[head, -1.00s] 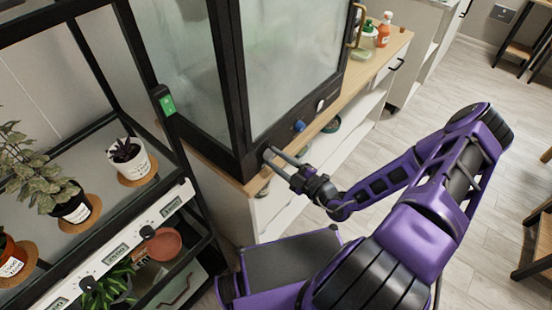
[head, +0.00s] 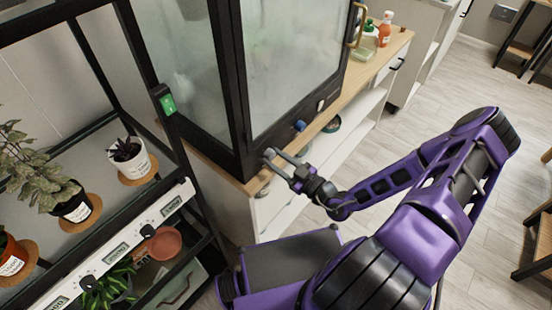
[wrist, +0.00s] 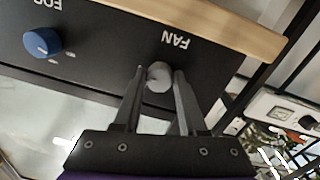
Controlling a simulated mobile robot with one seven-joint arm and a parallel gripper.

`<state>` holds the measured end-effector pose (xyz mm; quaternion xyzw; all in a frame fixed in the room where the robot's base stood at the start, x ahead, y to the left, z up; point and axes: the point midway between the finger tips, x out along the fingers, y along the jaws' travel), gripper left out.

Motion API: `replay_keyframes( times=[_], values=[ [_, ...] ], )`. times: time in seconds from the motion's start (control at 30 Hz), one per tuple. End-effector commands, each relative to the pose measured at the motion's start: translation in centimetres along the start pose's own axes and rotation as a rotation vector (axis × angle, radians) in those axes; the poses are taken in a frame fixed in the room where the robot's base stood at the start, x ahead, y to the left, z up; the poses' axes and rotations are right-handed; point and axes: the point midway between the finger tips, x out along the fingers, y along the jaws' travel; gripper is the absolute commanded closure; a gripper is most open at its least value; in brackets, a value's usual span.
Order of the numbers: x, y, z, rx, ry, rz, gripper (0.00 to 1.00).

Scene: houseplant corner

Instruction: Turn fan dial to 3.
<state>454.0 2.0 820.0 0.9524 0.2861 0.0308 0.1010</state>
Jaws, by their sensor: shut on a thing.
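The fan dial (wrist: 159,77) is a small grey knob under the printed word FAN on the cabinet's black lower panel (wrist: 108,55). The word appears upside down in the wrist view. My gripper (wrist: 160,80) has one finger on each side of the dial and is shut on it. In the head view my gripper (head: 270,160) reaches the lower front corner of the glass cabinet (head: 290,65), and its fingers hide the dial there. I cannot make out the dial's pointer or numbers, so its setting is unclear.
A blue fog knob (wrist: 42,42) sits beside the fan dial on the same panel; it also shows in the head view (head: 300,126). A plant rack with a green switch (head: 167,104) and a white potted plant (head: 131,160) stands at left. Open floor (head: 400,130) lies at right.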

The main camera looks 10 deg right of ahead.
Motion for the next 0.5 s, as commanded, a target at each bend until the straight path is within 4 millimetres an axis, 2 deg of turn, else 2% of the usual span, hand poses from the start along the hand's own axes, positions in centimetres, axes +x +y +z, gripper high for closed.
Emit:
replay_keyframes(
  times=[0.5],
  values=[
    [-0.01, -0.02, 0.02, 0.033, -0.002, 0.0, 1.0]
  ],
)
